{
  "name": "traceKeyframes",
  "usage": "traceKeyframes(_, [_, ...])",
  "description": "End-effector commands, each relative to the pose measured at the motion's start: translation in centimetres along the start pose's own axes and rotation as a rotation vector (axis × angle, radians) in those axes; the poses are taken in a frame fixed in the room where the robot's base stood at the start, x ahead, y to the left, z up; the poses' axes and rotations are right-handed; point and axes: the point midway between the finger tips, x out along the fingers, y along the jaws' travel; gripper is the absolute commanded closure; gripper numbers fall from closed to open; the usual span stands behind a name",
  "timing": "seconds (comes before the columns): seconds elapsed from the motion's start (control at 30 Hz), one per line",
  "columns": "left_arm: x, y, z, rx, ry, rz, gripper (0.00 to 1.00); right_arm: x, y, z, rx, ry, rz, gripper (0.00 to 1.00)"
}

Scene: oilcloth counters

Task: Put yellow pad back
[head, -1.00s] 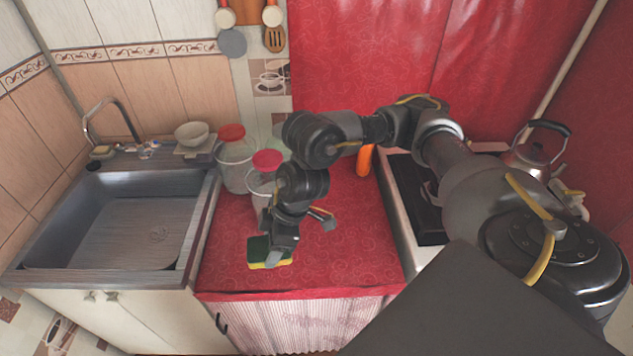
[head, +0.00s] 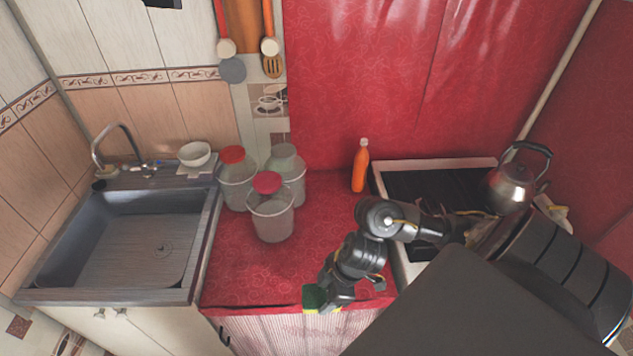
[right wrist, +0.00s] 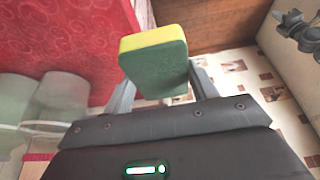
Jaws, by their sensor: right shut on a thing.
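The yellow pad (head: 314,298) is a sponge with a green side and a yellow side. In the right wrist view the pad (right wrist: 153,62) sits between the fingers, green face toward the camera and yellow edge on top. My right gripper (head: 328,297) is shut on it near the front edge of the red counter (head: 260,265). The right gripper also shows in the right wrist view (right wrist: 160,88). My left gripper is not in view.
Several lidded jars (head: 270,210) stand at the back left of the counter. An orange bottle (head: 360,167) stands behind. A kettle (head: 513,185) stands by the stove (head: 430,180). The sink (head: 120,240) is at the left, with a white bowl (head: 194,154) behind it.

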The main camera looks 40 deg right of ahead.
Motion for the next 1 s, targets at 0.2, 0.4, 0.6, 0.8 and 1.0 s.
traceKeyframes(0.2, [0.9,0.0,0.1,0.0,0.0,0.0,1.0,1.3,2.3,0.4,0.007,-0.001,0.0,0.64])
traceKeyframes(0.4, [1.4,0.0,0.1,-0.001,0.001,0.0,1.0,3.4,7.4,1.1,0.01,0.0,-0.002,0.64])
traceKeyframes(0.6, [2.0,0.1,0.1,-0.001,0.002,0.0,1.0,6.7,11.2,2.3,0.009,-0.001,-0.004,0.64])
traceKeyframes(0.8, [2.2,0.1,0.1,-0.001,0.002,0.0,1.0,8.6,13.1,3.0,0.004,0.001,-0.002,0.64])
traceKeyframes(1.0, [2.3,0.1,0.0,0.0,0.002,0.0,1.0,8.9,13.4,3.1,0.001,0.001,-0.002,0.64])
